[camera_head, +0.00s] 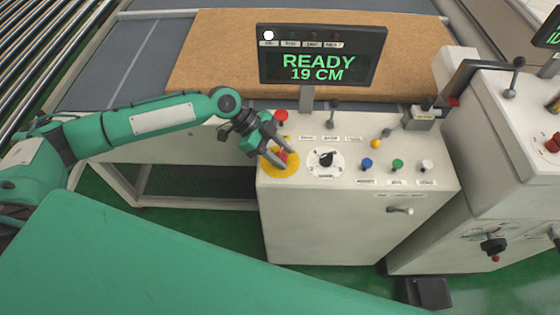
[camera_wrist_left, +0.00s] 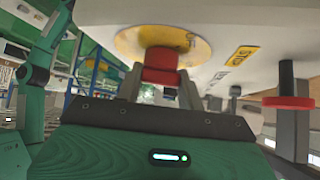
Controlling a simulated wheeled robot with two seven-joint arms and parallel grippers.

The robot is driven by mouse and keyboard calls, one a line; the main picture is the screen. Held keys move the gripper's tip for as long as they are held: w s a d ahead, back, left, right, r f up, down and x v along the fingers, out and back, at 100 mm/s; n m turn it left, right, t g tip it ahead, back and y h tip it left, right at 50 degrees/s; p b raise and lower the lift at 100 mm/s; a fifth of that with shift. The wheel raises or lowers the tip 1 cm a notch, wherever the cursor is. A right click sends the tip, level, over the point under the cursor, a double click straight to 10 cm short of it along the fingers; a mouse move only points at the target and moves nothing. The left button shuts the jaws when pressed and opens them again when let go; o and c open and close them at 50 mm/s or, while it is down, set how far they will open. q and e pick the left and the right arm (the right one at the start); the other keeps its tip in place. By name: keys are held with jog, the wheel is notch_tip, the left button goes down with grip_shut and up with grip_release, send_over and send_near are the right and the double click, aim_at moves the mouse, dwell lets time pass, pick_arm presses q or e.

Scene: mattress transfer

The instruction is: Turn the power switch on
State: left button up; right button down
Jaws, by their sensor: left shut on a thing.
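The power switch is a red knob (camera_head: 283,155) on a round yellow plate (camera_head: 279,171) at the left end of the white control panel. My left gripper (camera_head: 277,152) is at the knob, its fingers shut on it from both sides and partly hiding it. In the left wrist view the red knob (camera_wrist_left: 160,66) sits between the two fingers, under the yellow plate (camera_wrist_left: 150,40). The display (camera_head: 320,57) reads READY 19 CM, with a white lamp (camera_head: 268,35) lit at its top left. My right gripper is not in view.
A red button (camera_head: 281,116) stands just behind the switch; a red-capped one shows in the left wrist view (camera_wrist_left: 290,102). A black rotary knob (camera_head: 326,159) and blue (camera_head: 367,163), green (camera_head: 397,164) and white (camera_head: 426,166) buttons lie to the right. A brown mattress (camera_head: 215,60) lies behind.

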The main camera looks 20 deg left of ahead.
pick_arm(q)
jog(key=m+g+b, duration=0.2)
jog(key=shift+w+f+m, duration=0.1)
jog(key=shift+m, duration=0.2)
jog(key=shift+m+g+y+b, duration=0.5)
jog(key=shift+m+g+b, duration=0.25)
jog(key=shift+m, duration=0.45)
jog(key=shift+g, duration=0.25)
jog(key=o, duration=1)
